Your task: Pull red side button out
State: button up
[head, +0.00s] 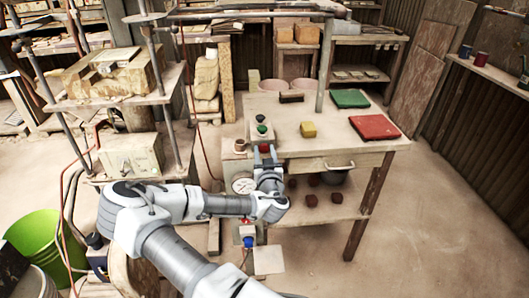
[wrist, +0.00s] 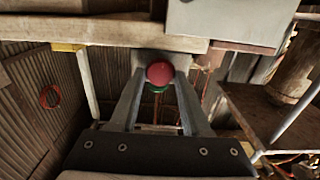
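The red button (wrist: 160,73) is a round red knob in the middle of the wrist view, in front of a grey block. My gripper (wrist: 161,82) has its two fingers apart, one on each side of the knob. The fingertips are very close to it; whether they touch it I cannot tell. A green round part shows just below the knob. Red shows there at the fingertips, but is too small to make out.
A round gauge (head: 243,183) is beside my gripper on the left. Dark red pieces (head: 311,200) lie on the lower shelf. The floor at right is clear.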

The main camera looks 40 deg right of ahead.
grip_shut()
dwell(1.0)
